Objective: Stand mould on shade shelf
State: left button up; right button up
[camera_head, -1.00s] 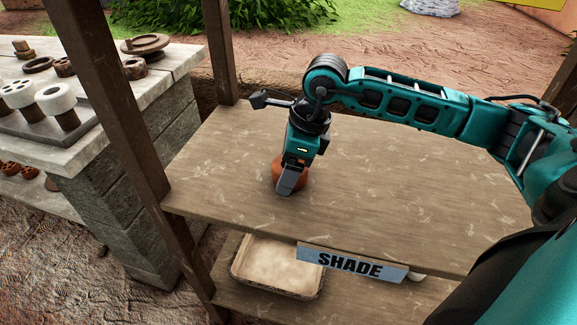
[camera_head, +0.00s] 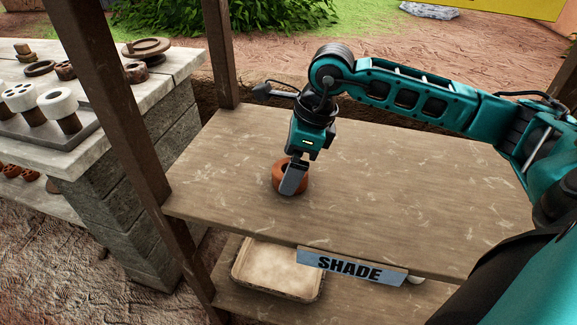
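An orange-brown, ring-shaped mould (camera_head: 277,178) stands on the top board of the shade shelf (camera_head: 400,190), left of its middle. My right gripper (camera_head: 292,180) reaches down over the mould from my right arm. One grey finger is in front of the mould's near side. The other finger is hidden, so I cannot tell whether the fingers press on the mould. The top opening of the mould partly shows beside the finger. My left gripper is not in view.
A blue-grey SHADE sign (camera_head: 350,267) hangs on the shelf's front edge. A shallow tray (camera_head: 275,268) rests on the lower board. Wooden posts (camera_head: 110,100) stand at the left. A stone bench (camera_head: 170,80) holds several pots and rings. The top board's right side is clear.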

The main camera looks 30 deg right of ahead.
jog(key=p+v, duration=0.1)
jog(key=v, duration=0.8)
jog(key=shift+r+p, duration=0.25)
jog(key=shift+p, duration=0.05)
jog(key=shift+s, duration=0.2)
